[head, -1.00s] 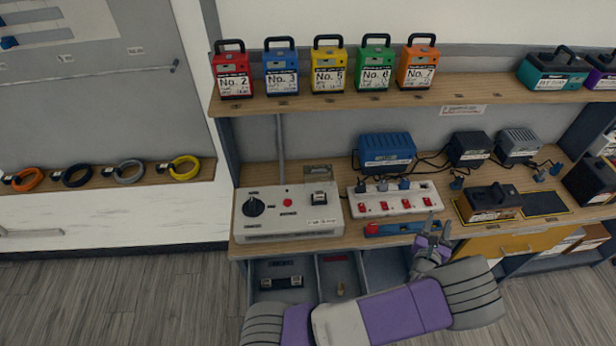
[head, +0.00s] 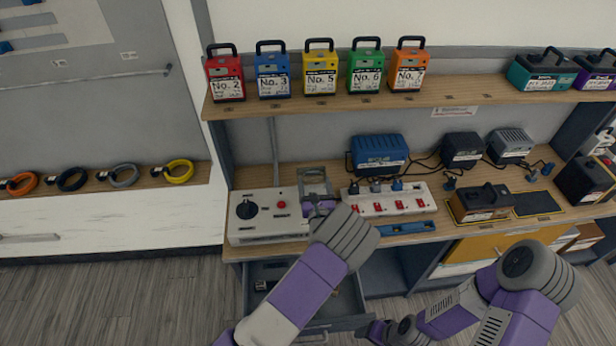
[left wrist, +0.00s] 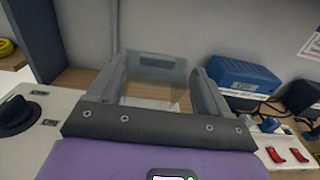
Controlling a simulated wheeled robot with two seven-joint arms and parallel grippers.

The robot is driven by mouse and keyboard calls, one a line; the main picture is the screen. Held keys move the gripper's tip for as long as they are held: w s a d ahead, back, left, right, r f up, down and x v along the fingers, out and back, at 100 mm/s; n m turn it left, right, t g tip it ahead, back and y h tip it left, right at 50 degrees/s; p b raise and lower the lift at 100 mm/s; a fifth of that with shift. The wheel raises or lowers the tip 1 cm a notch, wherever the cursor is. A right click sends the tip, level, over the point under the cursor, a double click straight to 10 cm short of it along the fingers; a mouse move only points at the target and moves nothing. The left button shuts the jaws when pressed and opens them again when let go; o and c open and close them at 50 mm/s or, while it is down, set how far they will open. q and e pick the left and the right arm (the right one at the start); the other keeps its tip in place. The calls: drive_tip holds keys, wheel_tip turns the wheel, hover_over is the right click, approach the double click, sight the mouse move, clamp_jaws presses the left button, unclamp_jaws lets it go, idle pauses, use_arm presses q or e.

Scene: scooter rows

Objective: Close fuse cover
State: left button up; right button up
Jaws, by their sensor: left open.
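The fuse cover (head: 314,178) is a clear, grey-framed flap standing raised at the back right of the pale control box (head: 262,228). My left gripper (head: 318,196) is at the right part of this box, just in front of the cover. In the left wrist view the cover (left wrist: 158,70) stands upright, seen between the two open fingers of the left gripper (left wrist: 160,88). I cannot tell whether they touch it. The fuse socket below the cover is hidden by my gripper. My right arm is at the lower right; its gripper (head: 392,330) is low, and its jaws are unclear.
The box has a black knob (head: 247,210) and a red button (head: 281,205). A power strip (head: 395,198) with red switches stands close on the right. An open drawer (head: 258,270) juts out below the bench (head: 236,253). A shelf (head: 440,97) with several battery packs hangs above.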

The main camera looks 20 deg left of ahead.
sight(312, 173)
use_arm(q)
drive_tip(key=shift+x, duration=1.85)
drive_tip(key=shift+a, duration=0.15)
clamp_jaws()
drive_tip(key=s+f+t+b, duration=0.1)
drive_tip(key=b, duration=0.1)
drive_tip(key=s+d+f+t+y+b, duration=0.1)
drive_tip(key=b, duration=0.1)
drive_tip(key=s+f+t+b, duration=0.1)
drive_tip(key=s+b, duration=0.1)
drive_tip(key=b, duration=0.1)
drive_tip(key=shift+s+d+f+t+y, duration=0.1)
drive_tip(key=shift+d+f+t+y, duration=0.2)
drive_tip(key=shift+d+t, duration=0.1)
drive_tip(key=shift+s+d+f, duration=0.2)
drive_tip(key=shift+s+f, duration=0.1)
drive_tip(key=shift+s, duration=0.15)
drive_tip(key=shift+s+d+f+b, duration=0.2)
drive_tip(key=shift+s+f+b, duration=0.15)
drive_tip(key=shift+s+f, duration=0.4)
drive_tip(key=shift+w+f, duration=0.1)
